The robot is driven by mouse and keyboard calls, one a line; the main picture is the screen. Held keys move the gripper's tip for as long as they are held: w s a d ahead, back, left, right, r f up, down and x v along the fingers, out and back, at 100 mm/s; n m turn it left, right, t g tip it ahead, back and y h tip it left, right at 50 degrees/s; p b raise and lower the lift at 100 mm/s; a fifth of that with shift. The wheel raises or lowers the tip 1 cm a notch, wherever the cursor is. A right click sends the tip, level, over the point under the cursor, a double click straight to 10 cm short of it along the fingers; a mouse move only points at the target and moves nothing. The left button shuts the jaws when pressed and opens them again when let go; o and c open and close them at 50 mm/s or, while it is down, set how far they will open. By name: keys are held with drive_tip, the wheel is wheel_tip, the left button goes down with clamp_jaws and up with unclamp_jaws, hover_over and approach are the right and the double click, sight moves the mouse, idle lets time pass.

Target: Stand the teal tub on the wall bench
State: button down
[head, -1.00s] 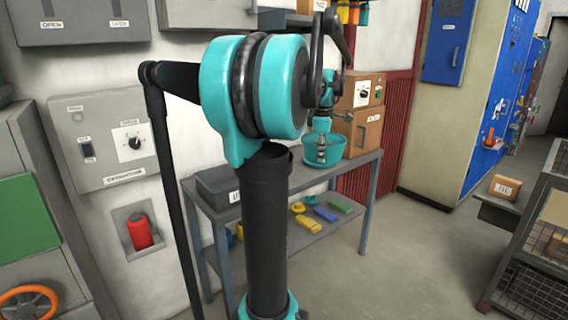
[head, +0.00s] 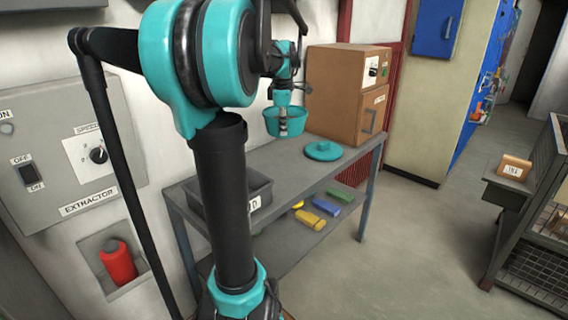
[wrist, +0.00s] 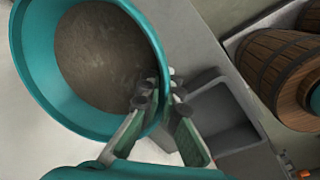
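The teal tub (head: 271,124) hangs from my gripper (head: 284,126) in the head view, and looks raised above the wall bench (head: 290,172). In the wrist view the tub (wrist: 40,85) is wide and round with a grey-brown interior. My gripper (wrist: 160,98) is shut on its right rim, one finger inside and one outside. The tub's underside is hidden. The grey bench has a bare stretch in its middle.
A flat teal round piece (head: 323,151) lies on the bench beside the brown oven-like box (head: 335,95). A dark grey bin (head: 262,192) stands at the bench's left end. Coloured blocks (head: 326,207) lie on the lower shelf. Barrels (wrist: 275,65) show in the wrist view.

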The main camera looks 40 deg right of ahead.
drive_tip(key=s+a+x, duration=0.1)
drive_tip(key=x, duration=0.5)
drive_tip(key=a+x, duration=0.1)
drive_tip(key=x, duration=0.5)
drive_tip(key=s+a+x, duration=0.1)
drive_tip(key=x, duration=0.5)
drive_tip(key=shift+s+d+f, duration=0.1)
drive_tip(key=shift+s+f, duration=0.2)
drive_tip(key=shift+f, duration=0.45)
drive_tip(key=shift+f, duration=0.1)
drive_tip(key=c, duration=1.7)
unclamp_jaws()
drive_tip(key=v, duration=1.2)
